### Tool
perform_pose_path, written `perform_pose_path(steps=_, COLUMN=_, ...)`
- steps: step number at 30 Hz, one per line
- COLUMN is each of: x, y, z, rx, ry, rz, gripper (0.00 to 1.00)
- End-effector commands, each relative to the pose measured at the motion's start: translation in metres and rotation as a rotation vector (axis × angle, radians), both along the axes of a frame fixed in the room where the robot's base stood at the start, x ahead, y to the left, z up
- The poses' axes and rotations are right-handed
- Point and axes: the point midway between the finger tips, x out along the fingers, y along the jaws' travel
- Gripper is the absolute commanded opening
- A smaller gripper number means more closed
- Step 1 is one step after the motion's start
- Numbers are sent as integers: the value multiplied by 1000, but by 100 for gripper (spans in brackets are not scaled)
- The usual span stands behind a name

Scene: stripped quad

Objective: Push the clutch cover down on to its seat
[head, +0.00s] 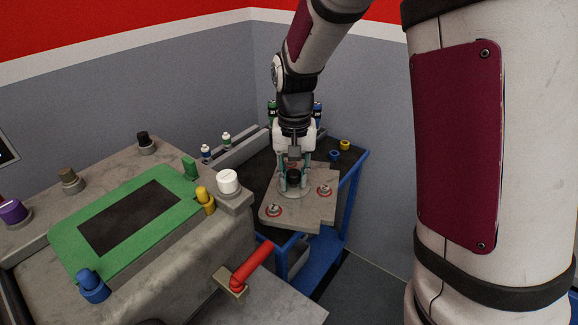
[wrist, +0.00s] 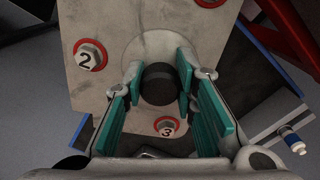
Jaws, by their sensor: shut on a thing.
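The clutch cover appears to be the grey metal plate (head: 302,211), with a raised round middle and red-ringed bolts. It also shows in the wrist view (wrist: 122,98), with bolts marked 2 (wrist: 88,57) and 3 (wrist: 166,126). A dark round knob (wrist: 158,85) stands at its middle. My gripper (head: 292,181) reaches down over the plate, its teal fingers (wrist: 160,87) shut on the knob from both sides. The seat under the plate is hidden, and I cannot tell whether there is a gap below it.
A blue-framed cart (head: 353,190) stands under and behind the plate. To the left is a grey bench with a green-framed panel (head: 168,204), a white knob (head: 228,181) and a red handle (head: 252,265). Small yellow and blue rings (head: 345,145) lie at the cart's back.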

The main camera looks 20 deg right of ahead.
Motion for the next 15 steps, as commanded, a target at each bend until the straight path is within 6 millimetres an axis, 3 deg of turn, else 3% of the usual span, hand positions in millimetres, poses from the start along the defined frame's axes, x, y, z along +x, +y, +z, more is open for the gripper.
perform_pose_path(steps=15, x=-26, y=0, z=-4, rx=1, ry=-2, rz=288, gripper=0)
